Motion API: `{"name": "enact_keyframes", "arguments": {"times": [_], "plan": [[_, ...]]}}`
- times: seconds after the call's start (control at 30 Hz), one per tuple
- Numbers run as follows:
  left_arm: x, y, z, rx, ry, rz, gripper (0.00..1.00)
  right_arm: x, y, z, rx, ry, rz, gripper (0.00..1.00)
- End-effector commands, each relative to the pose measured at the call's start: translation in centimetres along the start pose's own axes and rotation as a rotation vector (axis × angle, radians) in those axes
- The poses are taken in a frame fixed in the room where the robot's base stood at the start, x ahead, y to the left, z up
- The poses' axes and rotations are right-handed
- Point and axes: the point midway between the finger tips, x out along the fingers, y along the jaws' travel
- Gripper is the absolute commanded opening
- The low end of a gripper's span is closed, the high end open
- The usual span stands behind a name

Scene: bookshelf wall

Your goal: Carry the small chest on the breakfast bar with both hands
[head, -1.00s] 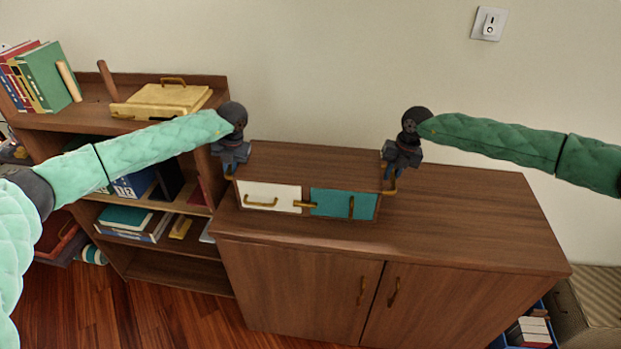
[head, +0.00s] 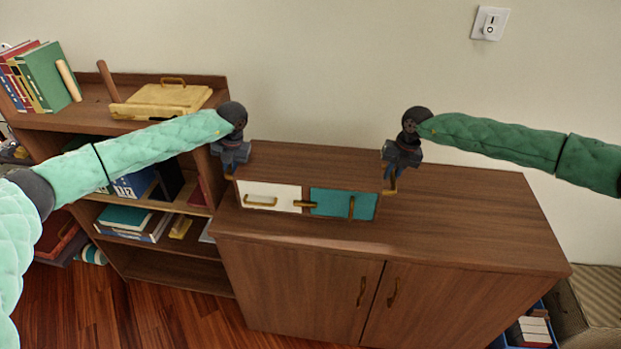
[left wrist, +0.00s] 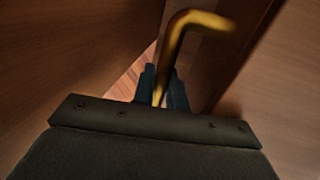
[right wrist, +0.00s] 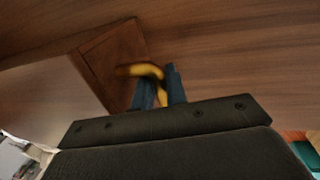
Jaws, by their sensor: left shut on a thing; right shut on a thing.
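The small chest (head: 312,162) is a brown wooden box with a white front panel (head: 270,196) and a teal front panel (head: 343,204). It is at the left part of the wooden cabinet top. My left gripper (head: 231,174) is at its left end, shut on a brass side handle, which shows in the left wrist view (left wrist: 185,28). My right gripper (head: 391,184) is at its right end, shut on the other brass handle, seen in the right wrist view (right wrist: 143,70). Whether the chest's underside touches the top is hard to tell.
The cabinet top (head: 470,222) is bare to the right of the chest. A bookshelf (head: 90,122) with books and a yellow case (head: 165,98) stands at the left. A wall switch (head: 489,23) is at the upper right. A blue bin (head: 540,318) is at the lower right.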

Motion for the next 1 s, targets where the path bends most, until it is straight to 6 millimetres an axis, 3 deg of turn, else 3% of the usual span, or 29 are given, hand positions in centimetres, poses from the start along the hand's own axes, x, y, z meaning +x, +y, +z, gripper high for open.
{"name": "enact_keyframes", "arguments": {"times": [1.0], "plan": [[-5.0,1.0,0.0,0.0,-0.001,0.0,0.0,-5.0,1.0,0.0,0.0,-0.001,0.001,0.0]]}}
